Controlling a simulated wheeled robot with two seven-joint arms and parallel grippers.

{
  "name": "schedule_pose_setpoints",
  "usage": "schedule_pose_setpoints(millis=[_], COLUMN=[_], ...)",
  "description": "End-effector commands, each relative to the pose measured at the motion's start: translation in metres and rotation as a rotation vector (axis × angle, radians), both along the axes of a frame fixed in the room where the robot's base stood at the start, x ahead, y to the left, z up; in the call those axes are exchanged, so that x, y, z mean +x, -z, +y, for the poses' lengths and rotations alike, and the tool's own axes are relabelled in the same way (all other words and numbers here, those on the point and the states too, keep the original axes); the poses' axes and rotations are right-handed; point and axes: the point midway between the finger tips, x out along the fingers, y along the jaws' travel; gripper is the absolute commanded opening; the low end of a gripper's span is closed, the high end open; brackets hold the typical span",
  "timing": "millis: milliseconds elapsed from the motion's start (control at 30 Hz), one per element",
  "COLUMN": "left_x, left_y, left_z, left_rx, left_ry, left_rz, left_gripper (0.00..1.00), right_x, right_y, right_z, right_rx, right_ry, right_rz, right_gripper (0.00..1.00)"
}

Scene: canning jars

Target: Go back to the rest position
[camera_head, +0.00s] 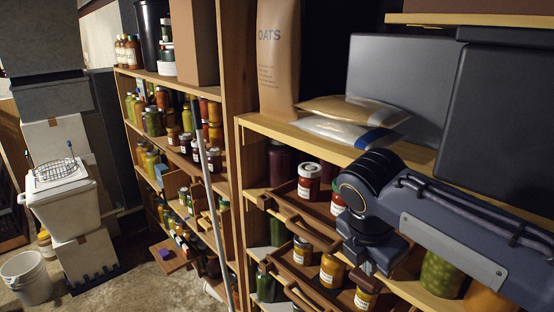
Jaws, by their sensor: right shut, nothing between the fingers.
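My right arm comes in from the right in front of the near wooden shelf (262,122). Its wrist bends down, and my right gripper (368,268) points downward, shut and empty. It is in front of the shelf's jars, just above a yellow jar (365,299). Another yellow jar (331,270) stands to its left. A dark red jar with a label (308,181) stands on the level above, left of my wrist. I cannot tell whether the gripper touches any jar. My left gripper is not in view.
A pole (207,180) leans before the far shelf of jars (153,122). Grey bins (405,85), an oats bag (278,60) and flat packets (345,128) sit on the near shelf's top. A white bucket (27,280) stands on the floor at left. Some floor is clear there.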

Motion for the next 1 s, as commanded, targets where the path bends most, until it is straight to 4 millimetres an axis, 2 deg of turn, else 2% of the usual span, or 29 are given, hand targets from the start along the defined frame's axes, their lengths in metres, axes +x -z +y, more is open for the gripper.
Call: schedule_pose_setpoints(millis=[33, 100, 200, 333, 400, 500, 667, 1000], left_x=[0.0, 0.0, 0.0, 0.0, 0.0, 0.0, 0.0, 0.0], left_y=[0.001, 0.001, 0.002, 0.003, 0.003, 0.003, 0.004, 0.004], left_z=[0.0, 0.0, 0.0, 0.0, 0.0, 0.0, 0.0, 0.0], left_rx=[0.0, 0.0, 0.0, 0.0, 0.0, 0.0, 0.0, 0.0], left_ry=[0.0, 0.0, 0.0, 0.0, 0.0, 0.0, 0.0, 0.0], left_rz=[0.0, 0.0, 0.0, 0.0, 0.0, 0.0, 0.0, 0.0], left_gripper=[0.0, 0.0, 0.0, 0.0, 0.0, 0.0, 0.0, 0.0], right_x=[-0.016, -0.041, -0.081, -0.122, -0.137, -0.15, -0.157, -0.157], right_y=[0.009, 0.026, 0.056, 0.089, 0.103, 0.118, 0.127, 0.127], right_z=[-0.012, -0.023, -0.03, -0.024, -0.019, -0.012, -0.006, -0.006], right_rx=[0.073, 0.215, 0.45, 0.74, 0.866, 1.003, 1.102, 1.102], right_ry=[0.129, 0.369, 0.786, 1.329, 1.578, 1.845, 2.04, 2.04], right_rz=[-0.026, -0.063, -0.104, -0.117, -0.106, -0.08, -0.05, -0.05], right_gripper=[0.0, 0.0, 0.0, 0.0, 0.0, 0.0, 0.0, 0.0])
